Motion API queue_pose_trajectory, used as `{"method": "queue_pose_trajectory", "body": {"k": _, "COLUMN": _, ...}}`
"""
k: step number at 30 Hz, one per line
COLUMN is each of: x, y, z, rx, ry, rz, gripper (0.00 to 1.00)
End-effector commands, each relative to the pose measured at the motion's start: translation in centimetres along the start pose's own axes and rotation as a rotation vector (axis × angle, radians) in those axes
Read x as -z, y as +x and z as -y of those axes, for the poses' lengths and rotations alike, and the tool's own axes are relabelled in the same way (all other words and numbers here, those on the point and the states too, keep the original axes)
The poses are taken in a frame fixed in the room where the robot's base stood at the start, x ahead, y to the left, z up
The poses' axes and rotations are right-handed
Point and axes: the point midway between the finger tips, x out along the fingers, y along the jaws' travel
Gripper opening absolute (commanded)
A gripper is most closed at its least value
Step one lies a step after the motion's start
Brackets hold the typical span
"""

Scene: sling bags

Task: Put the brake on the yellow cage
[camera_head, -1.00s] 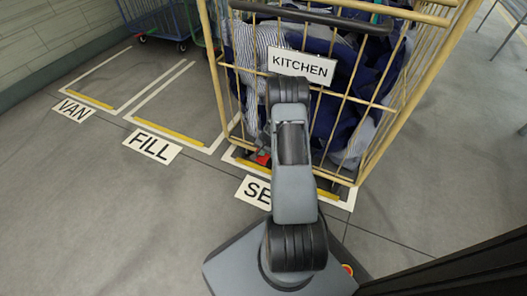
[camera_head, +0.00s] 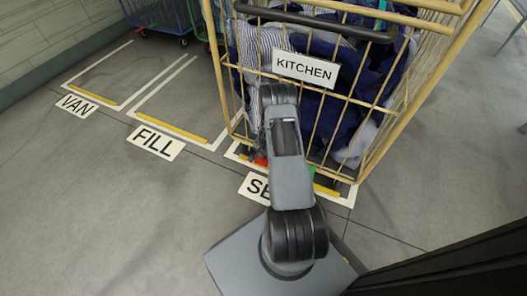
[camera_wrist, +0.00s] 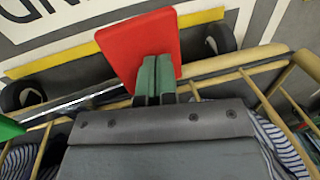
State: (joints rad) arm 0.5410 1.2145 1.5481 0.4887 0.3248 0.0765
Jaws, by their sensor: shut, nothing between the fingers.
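The yellow cage (camera_head: 372,103) stands in front of me with a KITCHEN sign (camera_head: 305,69) and cloth inside. Low at its near side is a red pedal (camera_head: 260,161), with a green pedal (camera_head: 310,172) to its right. In the wrist view the red pedal (camera_wrist: 140,42) is large and central, and the green pedal (camera_wrist: 10,128) is cut off at the left edge. My gripper (camera_wrist: 155,77) is shut and empty, its fingertips overlapping the red pedal's edge. I cannot tell whether they touch it. In the head view my arm hides the gripper.
Two dark castor wheels (camera_wrist: 222,38) (camera_wrist: 22,95) flank the red pedal. The cage stands over a floor bay with a yellow strip (camera_head: 326,190). Empty bays marked VAN (camera_head: 76,105) and FILL (camera_head: 155,142) lie left. A blue cage (camera_head: 165,18) stands at the back left.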

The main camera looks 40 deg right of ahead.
Motion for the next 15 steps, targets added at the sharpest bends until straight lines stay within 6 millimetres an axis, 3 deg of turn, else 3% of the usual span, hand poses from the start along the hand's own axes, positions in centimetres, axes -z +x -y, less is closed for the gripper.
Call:
{"method": "queue_pose_trajectory", "body": {"k": 8, "x": -0.1, "y": 1.6, "z": -0.1, "rx": -0.14, "ry": -0.007, "rz": 0.0, "gripper": 0.0}}
{"method": "queue_pose_trajectory", "body": {"k": 15, "x": -0.1, "y": 2.6, "z": -0.3, "rx": -0.135, "ry": -0.001, "rz": 0.0, "gripper": 0.0}}
